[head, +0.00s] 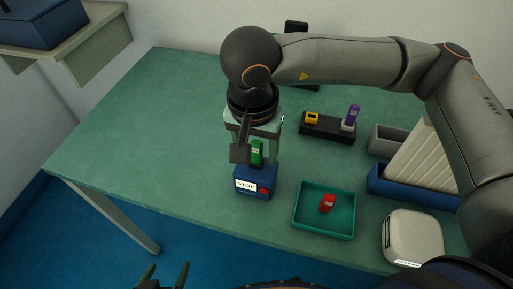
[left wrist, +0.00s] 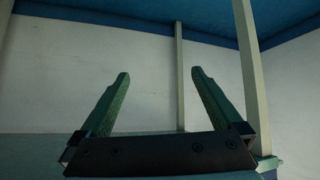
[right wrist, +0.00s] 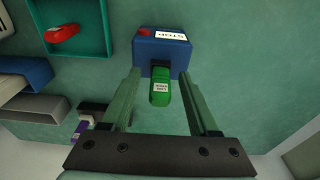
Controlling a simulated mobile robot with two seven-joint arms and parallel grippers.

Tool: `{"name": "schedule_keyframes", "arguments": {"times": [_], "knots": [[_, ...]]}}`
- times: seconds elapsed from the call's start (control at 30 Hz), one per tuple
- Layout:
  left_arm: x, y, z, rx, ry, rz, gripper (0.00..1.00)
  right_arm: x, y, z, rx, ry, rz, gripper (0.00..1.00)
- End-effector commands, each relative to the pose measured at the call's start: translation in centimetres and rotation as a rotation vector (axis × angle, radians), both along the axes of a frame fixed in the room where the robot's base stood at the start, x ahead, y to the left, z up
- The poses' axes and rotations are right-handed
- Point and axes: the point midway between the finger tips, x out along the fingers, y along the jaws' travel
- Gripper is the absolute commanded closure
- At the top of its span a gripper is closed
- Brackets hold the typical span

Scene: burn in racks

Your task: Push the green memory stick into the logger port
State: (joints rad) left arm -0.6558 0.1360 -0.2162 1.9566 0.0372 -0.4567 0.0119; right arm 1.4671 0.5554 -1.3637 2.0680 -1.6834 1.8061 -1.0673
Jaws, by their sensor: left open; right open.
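The green memory stick (head: 257,152) stands at the top of the blue logger box (head: 255,182), which has a STOP label and a red button. In the right wrist view the stick (right wrist: 161,88) meets the edge of the blue box (right wrist: 163,48); how deep it sits in the port cannot be told. My right gripper (head: 256,147) is above the box, its open fingers on either side of the stick with gaps visible in the right wrist view. My left gripper (head: 166,272) is open and empty, low in front of the table; the left wrist view shows its fingers (left wrist: 160,80) apart.
A teal tray (head: 297,222) with a red stick (head: 327,203) is right of the logger. A black holder (head: 328,131) with yellow and purple sticks is behind. Bins (head: 387,140) and a white device (head: 412,236) stand at right. The table's left side is clear.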

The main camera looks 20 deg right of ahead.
Motion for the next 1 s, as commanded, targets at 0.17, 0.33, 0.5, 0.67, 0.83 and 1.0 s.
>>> {"name": "schedule_keyframes", "arguments": {"times": [0.17,0.33,0.5,0.67,0.83,1.0], "knots": [[1.0,-1.9,2.0,-0.020,-0.005,-0.039,0.00,0.0,0.0,0.0,0.000,0.000,0.000,0.39],[0.9,-1.9,2.2,-0.019,0.002,-0.042,0.00,-0.3,0.3,4.3,0.001,-0.007,0.001,0.39],[0.9,-2.0,2.4,-0.021,0.002,-0.042,0.00,-0.7,0.6,8.2,0.001,-0.006,0.000,0.39],[0.8,-1.9,2.5,-0.020,0.001,-0.039,0.00,-1.0,0.8,10.9,0.001,-0.003,0.001,0.39],[0.8,-1.8,2.5,-0.018,0.001,-0.037,0.00,-1.2,0.8,12.2,0.000,-0.001,0.000,0.39],[0.8,-1.8,2.4,-0.018,0.001,-0.037,0.00,-1.3,0.9,12.5,0.001,0.001,0.000,0.39]]}}
